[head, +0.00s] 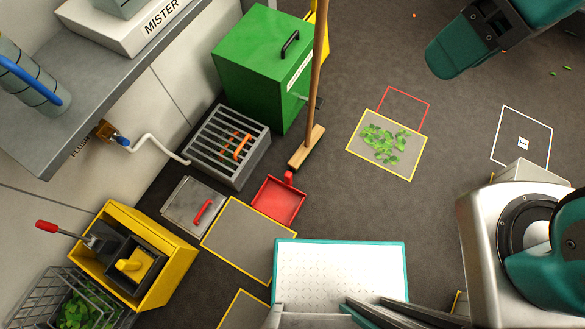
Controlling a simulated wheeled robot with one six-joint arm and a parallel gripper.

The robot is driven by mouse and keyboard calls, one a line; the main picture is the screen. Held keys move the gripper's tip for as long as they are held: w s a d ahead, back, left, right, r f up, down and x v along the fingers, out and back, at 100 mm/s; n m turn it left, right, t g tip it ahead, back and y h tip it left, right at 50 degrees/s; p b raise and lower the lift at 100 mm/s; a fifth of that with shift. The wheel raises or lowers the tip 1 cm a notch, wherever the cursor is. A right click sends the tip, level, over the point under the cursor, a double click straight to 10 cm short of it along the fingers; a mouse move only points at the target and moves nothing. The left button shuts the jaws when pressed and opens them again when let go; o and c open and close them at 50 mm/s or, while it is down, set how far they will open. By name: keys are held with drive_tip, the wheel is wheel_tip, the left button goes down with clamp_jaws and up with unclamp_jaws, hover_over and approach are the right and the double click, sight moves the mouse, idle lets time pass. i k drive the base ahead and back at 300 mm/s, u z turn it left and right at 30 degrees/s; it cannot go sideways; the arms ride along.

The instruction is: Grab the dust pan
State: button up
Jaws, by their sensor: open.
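The red dust pan (278,203) lies flat on the dark floor, left of the picture's middle. Its short handle (289,177) points up in the picture, towards the broom head. The pan's open side faces the yellow-edged floor mat below it. Nothing covers the pan. I cannot make out my gripper's fingertips. Teal and silver parts of my arm show at the top right and lower right, well apart from the pan.
A broom (306,147) stands just above the pan, beside a green bin (262,65). A grated box (228,147) and a grey lid with a red handle (192,205) lie left. A yellow bucket (165,262) stands lower left. Leaves (384,143) lie on a mat. Floor right is mostly clear.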

sight(277, 199)
drive_tip(key=k, duration=0.75)
drive_tip(key=u, duration=1.4)
drive_tip(key=i, duration=0.6)
drive_tip(key=z, duration=0.05)
